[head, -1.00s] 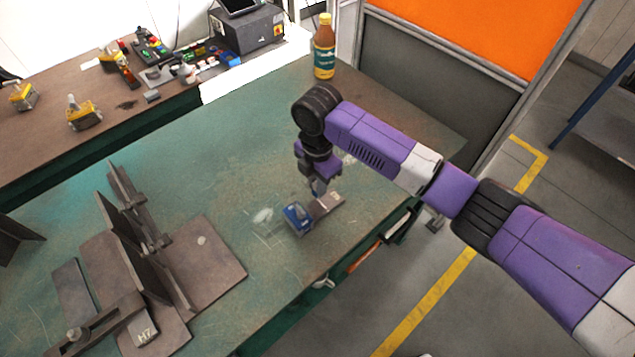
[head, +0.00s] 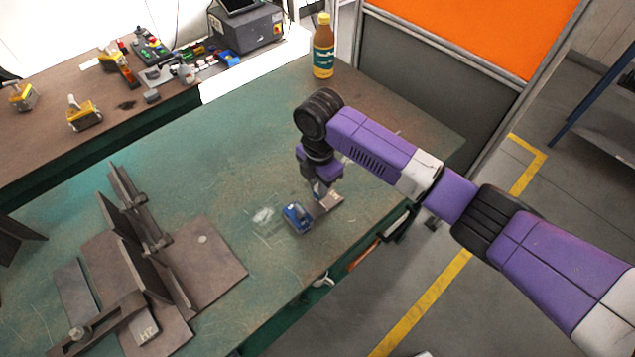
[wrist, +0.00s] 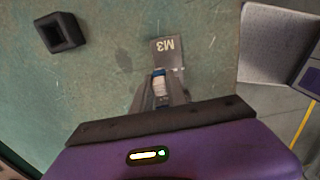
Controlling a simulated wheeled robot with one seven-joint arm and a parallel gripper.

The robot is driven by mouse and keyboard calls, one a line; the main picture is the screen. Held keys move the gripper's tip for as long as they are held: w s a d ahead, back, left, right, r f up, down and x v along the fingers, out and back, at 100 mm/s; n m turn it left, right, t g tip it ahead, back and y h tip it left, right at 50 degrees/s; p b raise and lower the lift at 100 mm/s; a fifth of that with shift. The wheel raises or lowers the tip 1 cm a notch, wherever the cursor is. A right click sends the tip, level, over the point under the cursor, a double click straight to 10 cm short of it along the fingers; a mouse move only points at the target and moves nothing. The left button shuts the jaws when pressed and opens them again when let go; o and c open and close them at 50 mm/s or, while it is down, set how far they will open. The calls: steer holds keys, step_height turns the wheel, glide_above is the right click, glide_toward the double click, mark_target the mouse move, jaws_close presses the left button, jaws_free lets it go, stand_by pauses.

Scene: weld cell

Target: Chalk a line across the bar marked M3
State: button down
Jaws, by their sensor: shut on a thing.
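The bar marked M3 (wrist: 165,48) lies on the green table, with its white marking at the far end in the wrist view. In the head view the bar (head: 330,203) shows partly below my gripper (head: 321,188). My gripper (wrist: 160,98) is shut on a small white stick with a blue band, the chalk (wrist: 159,82). It is over the bar and pointing down. I cannot tell whether the chalk tip touches the bar. No chalk line is clear on the visible part of the bar.
A dark square tube (wrist: 58,33) stands near the bar. Steel plates and a fixture (head: 215,262) lie at the left. A bottle (head: 323,48) stands at the back. The table's middle is clear.

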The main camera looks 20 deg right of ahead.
mark_target(329, 210)
steer(key=shift+s, duration=0.1)
steer(key=shift+s+d+f+p, duration=0.1)
steer(key=shift+s+p, duration=0.2)
steer(key=shift+p, duration=0.15)
steer(key=shift+s, duration=0.2)
steer(key=shift+s+d+p, duration=0.1)
steer(key=shift+s+p, duration=0.15)
steer(key=shift+p, duration=0.2)
steer(key=shift+s+d+p, duration=0.2)
steer(key=shift+s+p, duration=0.45)
steer(key=shift+p, duration=0.3)
steer(key=shift+s, duration=0.15)
steer(key=shift+s+d+p, duration=0.15)
steer(key=shift+s+p, duration=0.15)
steer(key=shift+p, duration=0.1)
